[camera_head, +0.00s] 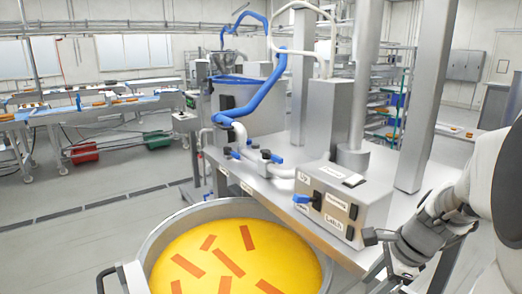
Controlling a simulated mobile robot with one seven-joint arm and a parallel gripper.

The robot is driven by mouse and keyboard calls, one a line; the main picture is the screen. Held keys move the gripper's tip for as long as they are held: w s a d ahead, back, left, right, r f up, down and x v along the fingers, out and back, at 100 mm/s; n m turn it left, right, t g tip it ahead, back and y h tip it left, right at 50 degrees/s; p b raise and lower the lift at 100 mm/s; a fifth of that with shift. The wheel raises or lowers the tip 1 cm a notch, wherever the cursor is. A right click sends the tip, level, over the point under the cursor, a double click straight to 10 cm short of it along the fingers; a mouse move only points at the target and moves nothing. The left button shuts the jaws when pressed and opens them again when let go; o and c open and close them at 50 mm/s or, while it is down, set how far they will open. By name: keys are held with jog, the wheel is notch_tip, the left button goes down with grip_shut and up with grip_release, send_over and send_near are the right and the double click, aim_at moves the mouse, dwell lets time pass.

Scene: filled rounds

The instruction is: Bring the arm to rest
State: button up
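My gripper (376,254) is at the lower right, on the end of my white and grey arm. Its two dark fingers show apart, with nothing seen between them. It is in front of the grey control box (345,195) and near the metal table's front edge. I cannot tell whether it touches either one. Part of my arm fills the right edge of the view.
A large round metal vat (160,238) with yellow filling and several orange-red strips stands at the bottom. The metal table (405,205) carries the control box, pipes and posts. Conveyors (95,107) stand at the back left. Open floor (80,235) lies to the left.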

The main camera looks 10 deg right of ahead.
jog(key=s+a+r+n+t+h, duration=0.1)
jog(key=s+a+r+n, duration=0.3)
jog(key=a+n, duration=0.3)
jog(key=s+a+r+n+t+h, duration=0.1)
jog(key=s+a+r+n, duration=0.4)
jog(key=n, duration=1)
jog(key=a, duration=0.3)
jog(key=shift+a, duration=0.2)
jog(key=shift+d, duration=0.2)
